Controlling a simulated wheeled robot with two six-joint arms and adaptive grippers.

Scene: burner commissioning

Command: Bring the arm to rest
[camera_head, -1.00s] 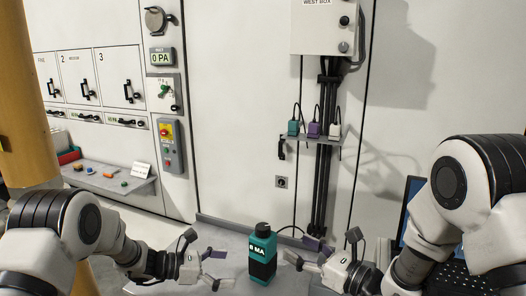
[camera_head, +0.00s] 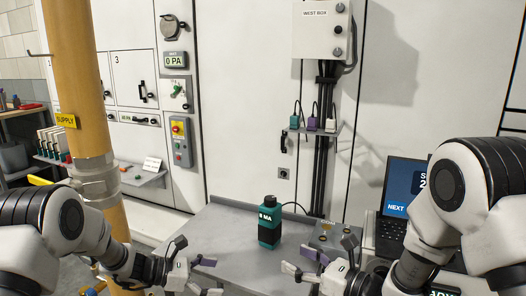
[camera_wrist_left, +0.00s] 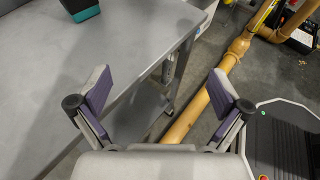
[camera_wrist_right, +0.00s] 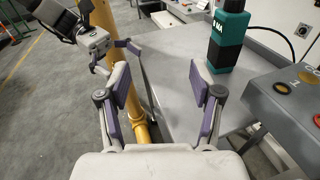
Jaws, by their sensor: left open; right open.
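My left gripper (camera_head: 204,276) is open and empty, near the left front edge of the grey table. In the left wrist view its two fingers (camera_wrist_left: 160,95) stand wide apart with only the table edge and floor beyond. My right gripper (camera_head: 296,270) is open and empty, over the front of the table beside a grey box. The right wrist view shows its fingers (camera_wrist_right: 160,95) apart with nothing between them. A teal and black meter (camera_head: 269,222) marked "MA" stands upright on the table, apart from both grippers. Its lower end also shows in the left wrist view (camera_wrist_left: 82,8).
The grey table (camera_head: 222,232) has bare room left of the meter. A grey box (camera_head: 328,238) and a laptop (camera_head: 400,190) stand to the right. A yellow pipe (camera_head: 78,90) rises at the left. A shelf (camera_head: 318,130) on the wall holds several small plugs.

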